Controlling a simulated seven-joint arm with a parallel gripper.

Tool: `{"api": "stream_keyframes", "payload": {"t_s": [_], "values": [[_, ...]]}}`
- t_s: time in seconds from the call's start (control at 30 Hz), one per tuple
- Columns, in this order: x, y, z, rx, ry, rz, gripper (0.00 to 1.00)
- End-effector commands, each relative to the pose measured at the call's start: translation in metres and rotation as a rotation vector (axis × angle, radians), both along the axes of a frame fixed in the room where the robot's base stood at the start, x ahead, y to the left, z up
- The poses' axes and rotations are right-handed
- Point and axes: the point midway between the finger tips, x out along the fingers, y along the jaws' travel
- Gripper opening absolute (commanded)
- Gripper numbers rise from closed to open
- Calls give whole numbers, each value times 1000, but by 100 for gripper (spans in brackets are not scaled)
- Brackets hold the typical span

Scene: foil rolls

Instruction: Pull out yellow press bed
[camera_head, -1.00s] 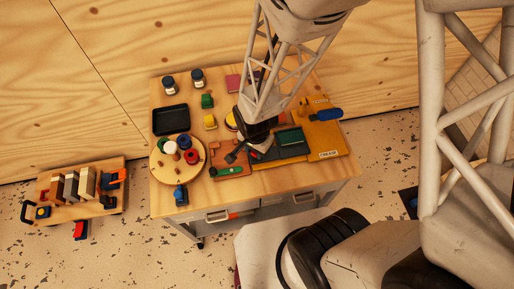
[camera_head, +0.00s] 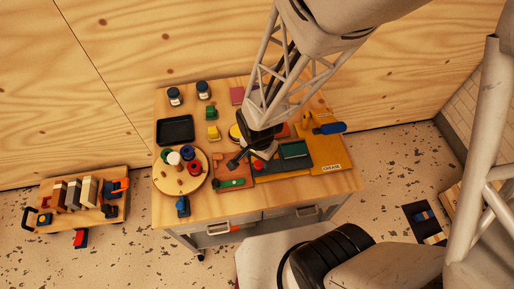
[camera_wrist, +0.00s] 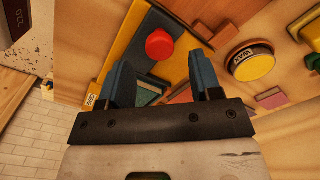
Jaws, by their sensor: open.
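The yellow press bed (camera_head: 326,154) is a flat yellow-orange slab at the right of the bench, with a label that reads CREASE at its front edge. A dark plate with a green block (camera_head: 293,149) lies on it. In the wrist view the yellow slab (camera_wrist: 116,50) runs along the left of the dark plate, and a red knob (camera_wrist: 159,44) stands on the plate. My gripper (camera_head: 252,160) is over the left part of the press. Its blue fingers (camera_wrist: 164,80) are spread apart with nothing held between them. Whether they touch the press cannot be told.
A blue-handled tool (camera_head: 328,128) lies at the bed's right end. A yellow tin (camera_wrist: 251,63) stands beside the press. A round wooden board (camera_head: 160,184) with spools and a black tray (camera_head: 175,130) are on the left. The bench's front right corner is bare.

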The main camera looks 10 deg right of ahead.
Motion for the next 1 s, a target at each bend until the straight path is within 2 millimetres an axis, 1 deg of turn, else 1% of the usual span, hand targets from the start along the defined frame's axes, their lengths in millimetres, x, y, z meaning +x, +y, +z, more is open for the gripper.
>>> {"api": "stream_keyframes", "payload": {"t_s": [0.03, 0.2, 0.4, 1.0], "values": [[1, 0, 8, 1, -5, 0, 58], [0, 0, 27, 1, -2, 0, 58], [0, 0, 41, 0, -1, 0, 58], [1, 0, 46, 1, -2, 3, 58]]}}
